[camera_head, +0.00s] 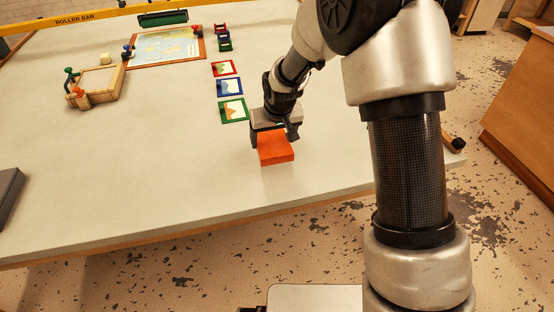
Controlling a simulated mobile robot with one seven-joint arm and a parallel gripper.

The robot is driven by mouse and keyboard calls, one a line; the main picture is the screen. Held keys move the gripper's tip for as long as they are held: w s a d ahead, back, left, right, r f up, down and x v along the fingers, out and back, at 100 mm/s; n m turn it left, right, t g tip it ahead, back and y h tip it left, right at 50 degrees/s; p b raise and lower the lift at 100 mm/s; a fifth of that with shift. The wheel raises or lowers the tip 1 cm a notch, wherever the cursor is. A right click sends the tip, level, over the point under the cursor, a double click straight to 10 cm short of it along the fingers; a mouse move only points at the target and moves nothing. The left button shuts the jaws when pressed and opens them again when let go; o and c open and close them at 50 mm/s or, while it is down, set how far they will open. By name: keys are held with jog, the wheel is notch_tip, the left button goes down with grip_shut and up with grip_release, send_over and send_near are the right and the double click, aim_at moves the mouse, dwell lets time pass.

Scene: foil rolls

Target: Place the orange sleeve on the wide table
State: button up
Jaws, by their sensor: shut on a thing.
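The orange sleeve (275,149) is a flat, box-like orange block. It is at the right part of the wide table (150,190), a pale top with a wooden edge. My gripper (274,134) is shut on the sleeve from its far side, with a finger showing on either side of it. The sleeve appears at or just above the table top; I cannot tell whether it touches.
Three framed cards, red (225,68), blue (229,87) and green (233,110), lie left of my gripper. A wooden tray (97,86) with small figures and a map board (166,47) lie farther back. The table's front left is mostly clear, with a grey item (8,194) at the left edge.

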jog(key=shift+f, duration=3.5)
jog(key=shift+f+b, duration=0.1)
jog(key=shift+b, duration=0.2)
jog(key=shift+f, duration=0.15)
jog(key=o, duration=1.1)
